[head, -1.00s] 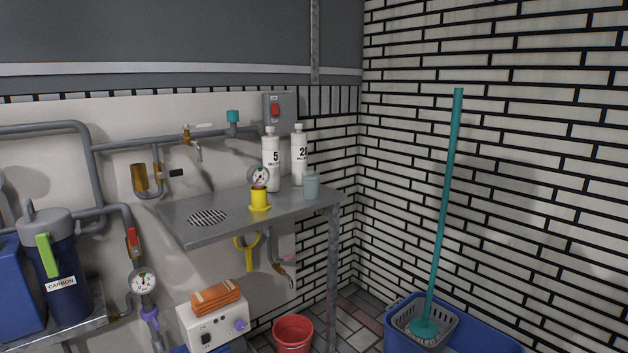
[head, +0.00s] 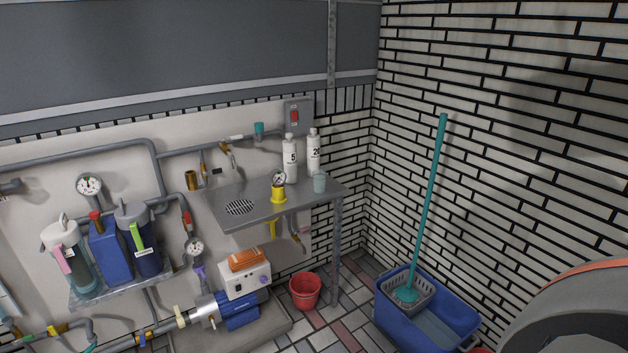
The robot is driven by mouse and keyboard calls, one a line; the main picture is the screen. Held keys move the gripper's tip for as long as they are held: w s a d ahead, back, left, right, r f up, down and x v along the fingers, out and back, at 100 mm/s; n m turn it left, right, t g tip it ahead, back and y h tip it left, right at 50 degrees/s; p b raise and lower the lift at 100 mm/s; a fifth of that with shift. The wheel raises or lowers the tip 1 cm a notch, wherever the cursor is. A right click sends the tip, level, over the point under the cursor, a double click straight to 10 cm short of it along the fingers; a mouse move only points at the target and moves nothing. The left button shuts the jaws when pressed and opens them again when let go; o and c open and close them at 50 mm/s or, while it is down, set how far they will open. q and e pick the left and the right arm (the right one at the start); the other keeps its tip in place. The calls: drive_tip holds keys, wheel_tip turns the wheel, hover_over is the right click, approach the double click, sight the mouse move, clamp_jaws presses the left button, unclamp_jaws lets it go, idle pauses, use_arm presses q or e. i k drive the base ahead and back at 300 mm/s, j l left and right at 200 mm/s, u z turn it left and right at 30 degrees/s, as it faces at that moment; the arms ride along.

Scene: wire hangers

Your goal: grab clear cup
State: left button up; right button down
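A translucent, pale blue-grey cup (head: 320,183) stands upright near the right end of the grey metal shelf (head: 240,221) in the head view. Two white bottles stand behind it, labelled 5 (head: 290,161) and 20 (head: 313,155). A yellow fitting with a round gauge (head: 278,191) stands to its left on the same shelf. Neither of my grippers shows in the head view, and nothing touches the cup.
A red bucket (head: 305,291) is on the tiled floor below the shelf. A blue mop bucket (head: 392,327) with a teal mop (head: 428,200) stands to the right. Pipes, filter canisters and a blue pump (head: 237,309) fill the left. Some floor is clear between the buckets.

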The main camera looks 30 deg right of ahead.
sight(319, 182)
drive_tip(key=i+j+z, duration=0.25)
drive_tip(key=i, duration=0.25)
drive_tip(key=i+j+z, duration=0.2)
drive_tip(key=i+j, duration=0.15)
drive_tip(key=i+l+z, duration=0.1)
drive_tip(key=i+z, duration=0.15)
drive_tip(key=z, duration=0.25)
drive_tip(key=i+z, duration=0.2)
drive_tip(key=z, duration=0.3)
drive_tip(key=i+j+z, duration=0.15)
drive_tip(key=z, duration=0.35)
drive_tip(key=i, duration=0.1)
